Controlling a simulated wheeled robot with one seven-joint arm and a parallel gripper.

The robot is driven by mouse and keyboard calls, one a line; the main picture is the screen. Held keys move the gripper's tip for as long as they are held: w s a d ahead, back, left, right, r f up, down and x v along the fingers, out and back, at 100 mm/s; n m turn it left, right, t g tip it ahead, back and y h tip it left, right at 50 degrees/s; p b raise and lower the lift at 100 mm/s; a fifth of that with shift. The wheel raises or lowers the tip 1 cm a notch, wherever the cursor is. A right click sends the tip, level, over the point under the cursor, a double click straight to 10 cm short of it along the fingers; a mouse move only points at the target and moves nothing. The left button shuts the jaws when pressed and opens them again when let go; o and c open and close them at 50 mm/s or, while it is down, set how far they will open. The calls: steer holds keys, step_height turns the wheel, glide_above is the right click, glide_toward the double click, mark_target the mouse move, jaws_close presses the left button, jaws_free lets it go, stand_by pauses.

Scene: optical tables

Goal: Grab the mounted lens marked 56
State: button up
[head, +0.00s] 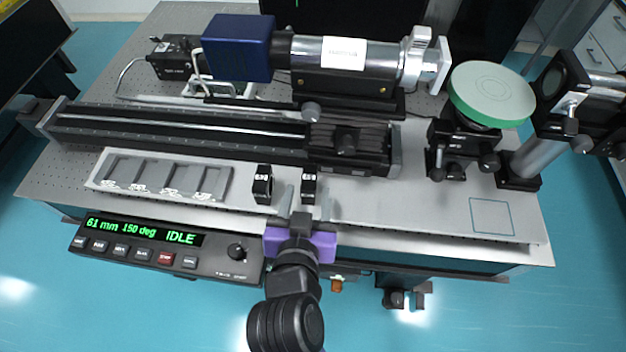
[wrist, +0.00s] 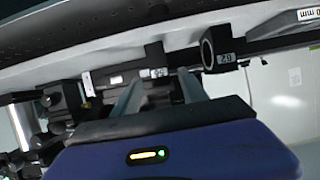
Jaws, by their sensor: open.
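Two small black mounted lenses stand at the front of the table. The left one (head: 262,185) also shows in the wrist view (wrist: 209,50). The right one (head: 309,182) also shows in the wrist view (wrist: 157,60). My gripper (head: 307,200), with purple body, is open and empty at the table's front edge. Its fingers lie either side of the right lens's line, just in front of it. In the wrist view, the fingers (wrist: 158,88) straddle that lens's label; contact is not clear.
A grey slotted tray (head: 225,186) lies left of the lenses, its slots apparently empty. A black rail with a carriage (head: 346,145) runs behind them. A control box (head: 165,246) reading IDLE sits at the front left. The table right of the lenses is clear around an outlined square (head: 492,216).

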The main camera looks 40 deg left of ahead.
mark_target(309, 181)
steer(key=p+x, duration=0.1)
steer(key=x, duration=0.4)
steer(key=shift+a+r, duration=0.1)
steer(key=shift+r, duration=0.05)
jaws_close()
